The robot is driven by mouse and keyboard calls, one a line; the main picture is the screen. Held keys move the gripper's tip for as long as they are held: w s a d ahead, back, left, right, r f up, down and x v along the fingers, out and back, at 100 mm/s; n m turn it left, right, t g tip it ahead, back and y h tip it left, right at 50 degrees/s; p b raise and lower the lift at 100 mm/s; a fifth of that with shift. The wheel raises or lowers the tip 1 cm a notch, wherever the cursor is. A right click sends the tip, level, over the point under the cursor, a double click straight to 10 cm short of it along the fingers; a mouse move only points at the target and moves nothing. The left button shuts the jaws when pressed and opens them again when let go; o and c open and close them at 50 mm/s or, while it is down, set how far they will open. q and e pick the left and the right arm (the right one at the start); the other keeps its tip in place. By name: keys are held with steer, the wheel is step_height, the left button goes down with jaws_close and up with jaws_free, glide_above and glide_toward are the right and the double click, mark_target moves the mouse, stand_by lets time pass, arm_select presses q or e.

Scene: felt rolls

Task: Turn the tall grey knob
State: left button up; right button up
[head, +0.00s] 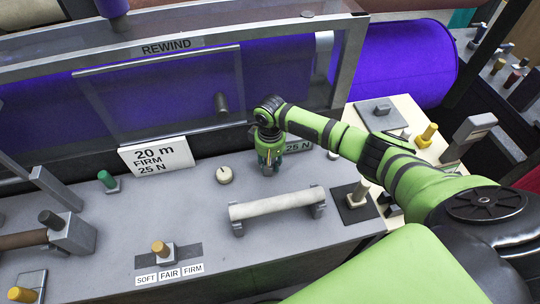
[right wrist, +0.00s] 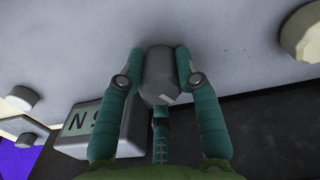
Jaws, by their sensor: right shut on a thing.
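The tall grey knob (right wrist: 158,76) stands between the fingers of my right gripper (right wrist: 158,80) in the right wrist view. The fingers are shut on it, close against its sides, with a pale flat mark showing on its end. In the head view my right gripper (head: 268,165) points down onto the grey bench top, behind the cream roller, and hides the knob. My left gripper is not in view.
A round cream knob (head: 224,174) is left of my right gripper. The cream roller (head: 277,204) lies in front. A "20 m FIRM 25 N" sign (head: 157,156) and a green knob (head: 106,179) are further left.

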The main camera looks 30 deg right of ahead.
steer(key=shift+s+f, duration=0.1)
steer(key=o, duration=1.2)
steer(key=shift+c, duration=0.2)
steer(key=shift+r, duration=0.5)
step_height(320, 180, up, 11)
